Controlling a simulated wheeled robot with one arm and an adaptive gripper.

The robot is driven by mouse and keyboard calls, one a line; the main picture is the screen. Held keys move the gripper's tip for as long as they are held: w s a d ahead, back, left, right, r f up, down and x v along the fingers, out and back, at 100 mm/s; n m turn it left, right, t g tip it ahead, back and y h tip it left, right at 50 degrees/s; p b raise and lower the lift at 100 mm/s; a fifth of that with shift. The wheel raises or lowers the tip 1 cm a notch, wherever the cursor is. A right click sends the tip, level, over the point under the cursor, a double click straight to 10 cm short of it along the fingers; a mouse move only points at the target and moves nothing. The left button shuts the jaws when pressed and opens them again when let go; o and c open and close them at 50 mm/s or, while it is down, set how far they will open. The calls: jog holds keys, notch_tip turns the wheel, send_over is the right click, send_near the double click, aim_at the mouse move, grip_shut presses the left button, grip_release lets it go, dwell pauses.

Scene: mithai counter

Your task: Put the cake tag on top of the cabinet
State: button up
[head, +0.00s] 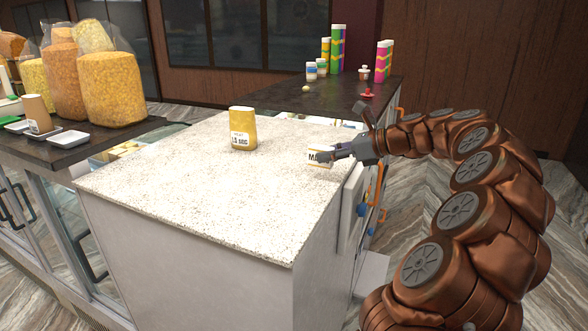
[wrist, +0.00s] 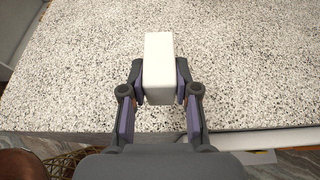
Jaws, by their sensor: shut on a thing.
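The cake tag is a small white block with dark lettering (head: 316,158), partly hidden by my fingers; I can read only its first letters. My gripper (head: 333,152) is shut on it near the right edge of the cabinet's speckled stone top (head: 190,190). In the wrist view the tag (wrist: 159,58) stands out between the two fingertips (wrist: 159,88), with the speckled top behind it. The tag is over the top, just inside the edge. I cannot tell whether it touches the surface.
A yellow container with a printed label (head: 243,128) stands on the top, left of the tag. A dark counter behind holds colourful box stacks (head: 338,50) and small jars. Bags of snacks (head: 112,90) stand on the left counter. The front of the cabinet top is clear.

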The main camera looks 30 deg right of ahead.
jog(key=p, duration=0.2)
send_over(294, 186)
jog(key=shift+d+f, duration=0.15)
jog(key=shift+f, duration=0.2)
jog(key=shift+f+p, duration=0.5)
jog(key=shift+f, duration=1.3)
jog(key=shift+f, duration=0.1)
jog(key=o, duration=0.9)
jog(key=shift+o, duration=0.2)
jog(key=b+v, duration=0.2)
jog(key=v, duration=1)
jog(key=shift+b, duration=0.35)
